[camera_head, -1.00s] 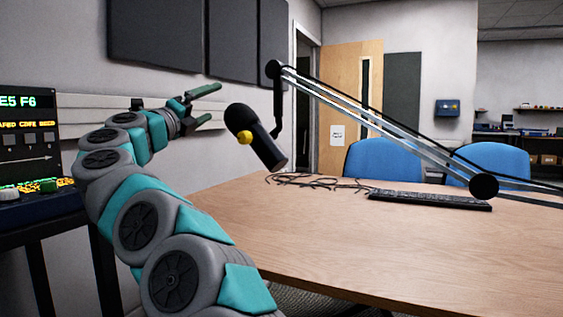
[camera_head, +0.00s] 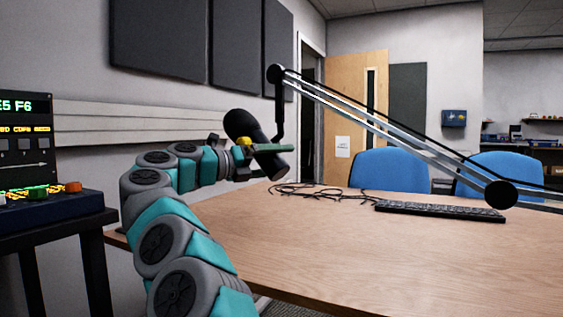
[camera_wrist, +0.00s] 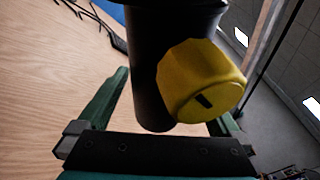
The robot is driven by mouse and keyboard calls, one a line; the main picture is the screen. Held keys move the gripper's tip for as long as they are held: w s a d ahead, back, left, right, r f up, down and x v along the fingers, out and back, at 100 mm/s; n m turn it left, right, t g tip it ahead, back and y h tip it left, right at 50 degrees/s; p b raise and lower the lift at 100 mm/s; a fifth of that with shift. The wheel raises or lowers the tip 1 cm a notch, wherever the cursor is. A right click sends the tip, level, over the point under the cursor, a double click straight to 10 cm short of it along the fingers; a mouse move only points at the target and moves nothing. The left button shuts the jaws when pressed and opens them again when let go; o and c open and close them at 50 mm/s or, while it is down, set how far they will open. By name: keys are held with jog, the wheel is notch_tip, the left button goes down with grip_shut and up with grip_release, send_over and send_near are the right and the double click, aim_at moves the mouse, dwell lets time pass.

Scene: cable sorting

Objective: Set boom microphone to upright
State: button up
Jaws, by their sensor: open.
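The black boom microphone (camera_head: 243,127) hangs tilted from the end of its boom arm (camera_head: 390,130), its upper end leaning left and its lower end to the right. A yellow knob (camera_wrist: 201,82) sits on its side; it also shows in the head view. My gripper (camera_head: 268,160) is open at the lower half of the microphone. In the wrist view, the black microphone body (camera_wrist: 150,85) stands between the two green fingers (camera_wrist: 165,105), with the yellow knob close to the palm. I cannot tell whether the fingers touch the body.
A wooden table (camera_head: 330,250) lies below, its front part clear. Loose black cables (camera_head: 310,192) and a keyboard (camera_head: 440,210) lie toward its back. Blue chairs (camera_head: 390,170) stand behind it. A console (camera_head: 45,205) on a stand is at the left.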

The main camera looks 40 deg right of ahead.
jog(key=shift+s+d, duration=0.15)
jog(key=shift+d, duration=0.7)
grip_shut()
dwell(0.3)
